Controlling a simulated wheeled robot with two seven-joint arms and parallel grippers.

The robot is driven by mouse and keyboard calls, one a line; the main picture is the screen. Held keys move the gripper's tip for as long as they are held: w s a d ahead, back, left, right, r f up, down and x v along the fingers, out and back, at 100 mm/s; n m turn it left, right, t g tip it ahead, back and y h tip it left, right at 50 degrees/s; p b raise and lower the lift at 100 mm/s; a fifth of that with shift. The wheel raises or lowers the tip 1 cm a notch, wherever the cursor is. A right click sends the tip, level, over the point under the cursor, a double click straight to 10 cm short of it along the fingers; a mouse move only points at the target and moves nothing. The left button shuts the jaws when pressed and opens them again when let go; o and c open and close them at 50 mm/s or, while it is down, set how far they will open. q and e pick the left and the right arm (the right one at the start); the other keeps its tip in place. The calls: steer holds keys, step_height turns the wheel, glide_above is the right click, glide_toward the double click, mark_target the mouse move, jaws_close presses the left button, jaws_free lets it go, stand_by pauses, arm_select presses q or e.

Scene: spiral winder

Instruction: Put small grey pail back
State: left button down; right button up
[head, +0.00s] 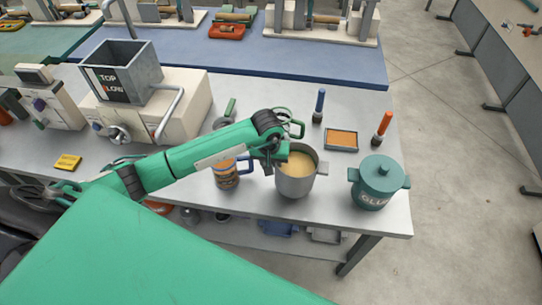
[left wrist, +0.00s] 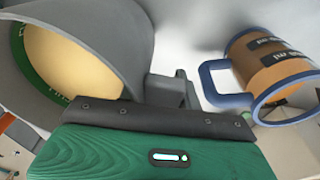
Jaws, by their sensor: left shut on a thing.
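The small grey pail (head: 296,187) is at the right part of the near table, with pale yellow contents inside. It fills the left of the left wrist view (left wrist: 142,40), where a green ring shows inside it. My left gripper (head: 271,158) is at the pail's left side and is shut on it; its dark finger edge lies against the pail near a grey side lug (left wrist: 172,90). The pail looks upright; I cannot tell whether its base touches the table. My right gripper is not in view.
An orange mug with blue handle (head: 226,180) stands close left of the pail. A teal glue pot (head: 374,190) stands right. Behind are an orange-filled tray (head: 342,138), a blue-handled tool (head: 320,101) and a red-handled one (head: 384,125). A hopper machine (head: 180,95) stands left.

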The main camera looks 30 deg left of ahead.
arm_select(q)
steer(key=shift+f+p, duration=0.35)
steer(key=shift+f, duration=1.2)
steer(key=c, duration=1)
jaws_free()
steer(key=shift+s, duration=0.1)
steer(key=shift+o, duration=0.2)
steer(key=r+b, duration=0.1)
steer(key=r, duration=0.2)
steer(key=r+b, duration=0.1)
steer(key=r, duration=0.3)
steer(key=s+r+b, duration=0.1)
steer(key=r, duration=0.2)
steer(key=shift+s+r, duration=0.1)
steer(key=shift+r, duration=0.3)
steer(key=shift+s+r, duration=0.1)
steer(key=shift+r, duration=0.45)
